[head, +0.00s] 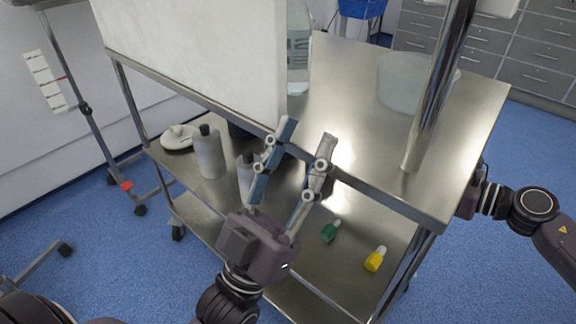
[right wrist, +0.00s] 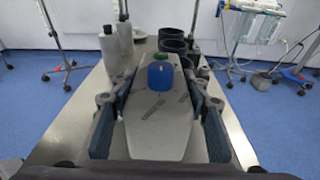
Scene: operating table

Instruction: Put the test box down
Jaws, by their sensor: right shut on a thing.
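The test box (right wrist: 155,118) appears to be the pale grey, printed, tapering thing between my right gripper's fingers in the right wrist view. My right gripper (right wrist: 160,100) is shut on it, with one dark finger along each side. Its underside is hidden, so I cannot tell whether it touches the surface below. In the head view this gripper and the test box are hidden; only my right arm shows at the right edge. My left gripper (head: 306,134) is open and empty, fingers apart, in front of the steel table's near edge.
The steel table (head: 350,100) carries a large white block (head: 200,50), a clear bottle (head: 298,60) and a translucent basin (head: 400,82). The lower shelf (head: 345,205) holds grey bottles (head: 208,155), a green-capped vial (head: 331,231) and a yellow-capped vial (head: 375,259). A blue cap (right wrist: 160,77) shows in the right wrist view.

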